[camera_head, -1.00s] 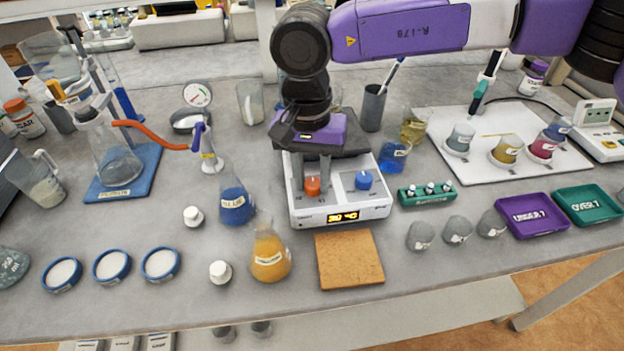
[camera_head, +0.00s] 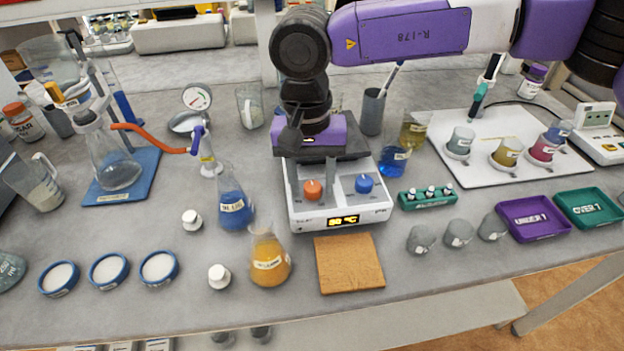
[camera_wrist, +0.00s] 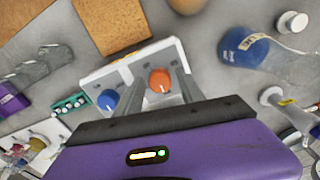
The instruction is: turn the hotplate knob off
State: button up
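The hotplate (camera_head: 340,208) is a white box with a lit amber display (camera_head: 343,220) on its front; the digits are hard to read. An orange knob (camera_head: 313,189) and a blue knob (camera_head: 363,183) stand on its top near the front. In the wrist view, the orange knob (camera_wrist: 160,80) has a small pale mark, and the blue knob (camera_wrist: 108,99) is to its left. My gripper (camera_wrist: 160,97) is open, with a finger on either side of the orange knob's line and clear gaps showing.
A brown board (camera_head: 349,264) lies in front of the hotplate. A blue flask (camera_head: 232,207) and an orange flask (camera_head: 268,262) stand to the left. A green vial rack (camera_head: 428,197) and a blue-liquid beaker (camera_head: 393,160) stand close on the right.

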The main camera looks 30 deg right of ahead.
aim_at(310, 187)
dwell(0.3)
notch_tip(310, 187, up, 8)
jog(key=shift+w+a+f, duration=0.1)
dwell(0.4)
dwell(0.3)
